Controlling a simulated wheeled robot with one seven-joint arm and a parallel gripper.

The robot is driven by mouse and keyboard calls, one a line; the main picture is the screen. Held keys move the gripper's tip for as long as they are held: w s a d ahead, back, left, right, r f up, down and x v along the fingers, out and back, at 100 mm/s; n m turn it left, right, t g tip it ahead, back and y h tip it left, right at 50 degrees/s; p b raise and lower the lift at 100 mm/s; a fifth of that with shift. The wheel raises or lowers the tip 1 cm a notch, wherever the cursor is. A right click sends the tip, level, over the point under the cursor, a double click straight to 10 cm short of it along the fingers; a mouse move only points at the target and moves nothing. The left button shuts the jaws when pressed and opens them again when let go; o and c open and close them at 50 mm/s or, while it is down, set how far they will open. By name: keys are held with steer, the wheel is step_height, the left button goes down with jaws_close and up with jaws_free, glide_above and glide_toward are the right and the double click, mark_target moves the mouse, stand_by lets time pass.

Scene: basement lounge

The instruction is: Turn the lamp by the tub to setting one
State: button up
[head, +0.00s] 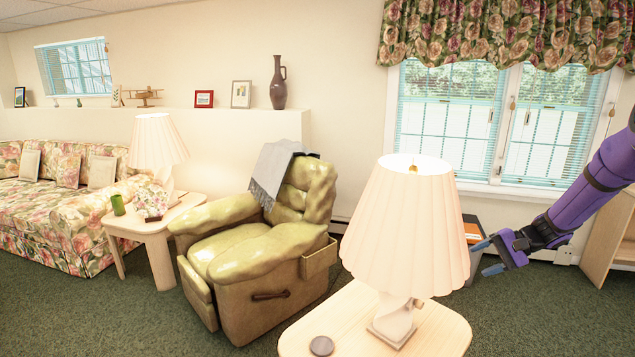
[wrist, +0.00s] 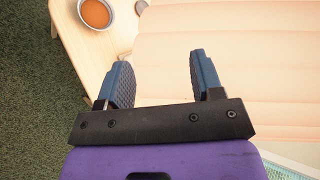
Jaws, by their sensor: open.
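A lit table lamp with a pleated cream shade (head: 405,235) and a twisted pale base (head: 393,320) stands upright in the foreground of the head view. The shade (wrist: 230,60) fills much of the wrist view. A round tub with orange contents (wrist: 95,13) sits on the wooden tabletop in the wrist view; I cannot make it out in the head view. My gripper (head: 483,257) is open and empty, right of the shade in the head view. Its two fingers (wrist: 160,70) are apart, with the shade beyond them. The lamp's switch is not visible.
The lamp stands on a light wooden table (head: 445,335) with a dark round disc (head: 321,346). A second lit lamp (head: 158,143) stands on a table by the floral sofa (head: 60,210). A green recliner (head: 255,255) stands between the tables. Windows (head: 490,125) are behind.

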steer(key=s+a+r+n+h, duration=0.1)
steer(key=s+a+r+h, duration=0.1)
steer(key=s+a+r, duration=0.4)
steer(key=s+a+r+n+g+h, duration=0.15)
steer(key=s+r, duration=0.25)
steer(key=r, duration=0.4)
steer(key=s+a+r+n+h, duration=0.25)
steer(key=s+a+r, duration=0.2)
steer(key=r, duration=0.25)
steer(key=s+r+n+t+h, duration=0.1)
steer(key=s+r+t+h, duration=0.1)
steer(key=s, duration=0.9)
steer(key=s+a+r+n+t+h, duration=0.1)
steer(key=s+r+t+h, duration=0.2)
steer(key=s, duration=0.9)
steer(key=shift+s+a+r, duration=0.3)
steer(key=shift+r, duration=0.45)
steer(key=shift+c, duration=0.4)
